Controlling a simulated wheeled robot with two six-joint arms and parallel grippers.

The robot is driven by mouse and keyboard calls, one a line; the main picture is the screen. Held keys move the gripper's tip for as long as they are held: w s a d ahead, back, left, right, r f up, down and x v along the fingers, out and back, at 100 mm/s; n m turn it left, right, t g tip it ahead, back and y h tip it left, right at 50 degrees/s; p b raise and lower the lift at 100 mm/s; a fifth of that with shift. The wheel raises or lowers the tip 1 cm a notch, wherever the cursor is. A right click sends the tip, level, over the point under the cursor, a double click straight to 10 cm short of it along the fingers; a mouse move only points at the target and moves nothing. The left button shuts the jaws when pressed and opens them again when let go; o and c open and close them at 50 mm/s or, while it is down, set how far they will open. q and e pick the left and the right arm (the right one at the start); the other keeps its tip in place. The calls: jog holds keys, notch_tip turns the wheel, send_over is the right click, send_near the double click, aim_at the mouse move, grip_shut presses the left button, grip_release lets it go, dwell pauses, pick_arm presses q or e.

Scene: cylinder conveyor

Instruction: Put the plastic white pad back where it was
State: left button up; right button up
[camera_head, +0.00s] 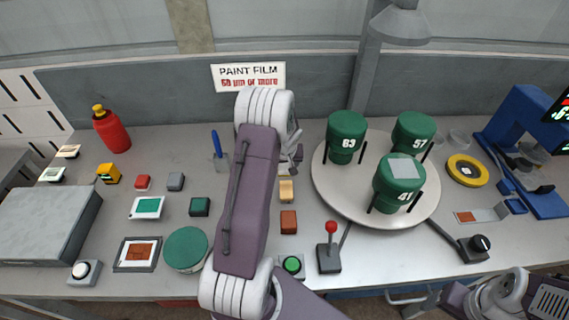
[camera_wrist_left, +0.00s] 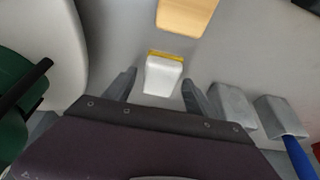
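The white pad (camera_wrist_left: 163,77), a small block with a yellow strip along one edge, is in the left wrist view between the fingers of my left gripper (camera_wrist_left: 158,92). Clear gaps show on both sides of it, so the gripper is open and not closed on it. I cannot tell its exact height against the fingertips. In the head view my left gripper (camera_head: 292,155) is partly hidden behind my own arm, at the back middle of the table, and the white pad cannot be made out there. Only part of my right arm shows, at the lower right; its fingers do not.
A wooden block (camera_head: 286,190) and a brown block (camera_head: 288,222) lie in front. The turntable (camera_head: 330,190) with three green cylinders stands to the right. A blue pen (camera_head: 216,143) in a grey stand is to the left. A grey plate (camera_head: 404,168) lies on cylinder 41.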

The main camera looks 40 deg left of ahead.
pick_arm(q)
jog(key=shift+r+p, duration=0.3)
jog(key=shift+r, duration=0.05)
jog(key=v, duration=1.1)
jog(key=shift+r, duration=0.3)
jog(key=shift+s+d, duration=0.1)
jog(key=shift+s, duration=0.05)
